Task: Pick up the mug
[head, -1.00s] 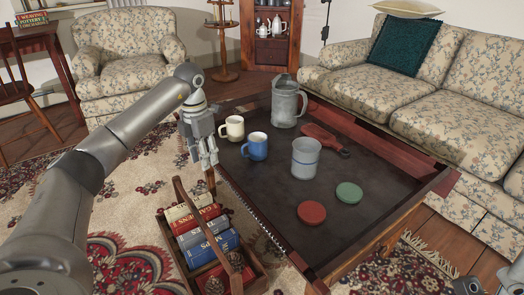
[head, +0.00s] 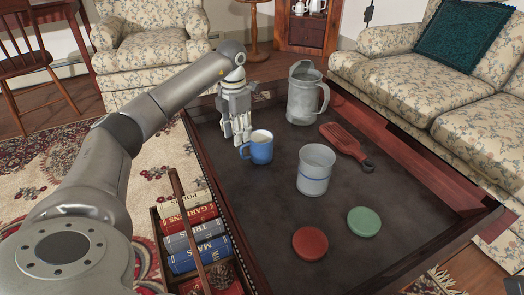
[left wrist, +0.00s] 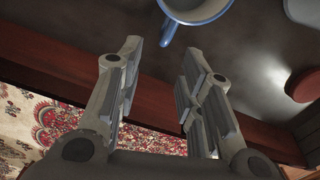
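A blue mug (head: 262,149) with a pale inside stands upright on the dark tray-like table top (head: 272,220), its handle toward the left. In the left wrist view the mug's blue rim and handle (left wrist: 168,32) show at the top edge, beyond the fingertips. My left gripper (head: 238,139) points down just behind and left of the mug in the head view. In the left wrist view my left gripper (left wrist: 160,62) is open, with nothing between its fingers. A cream mug seen earlier is not visible now; my gripper covers that area. My right gripper is not in view.
A grey pitcher (head: 303,98), a pale cup with a blue band (head: 315,172), a red-brown brush (head: 343,140), a red disc (head: 310,243) and a green disc (head: 364,221) stand or lie on the table. A raised wooden rim surrounds it. A book crate (head: 160,240) stands at its left.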

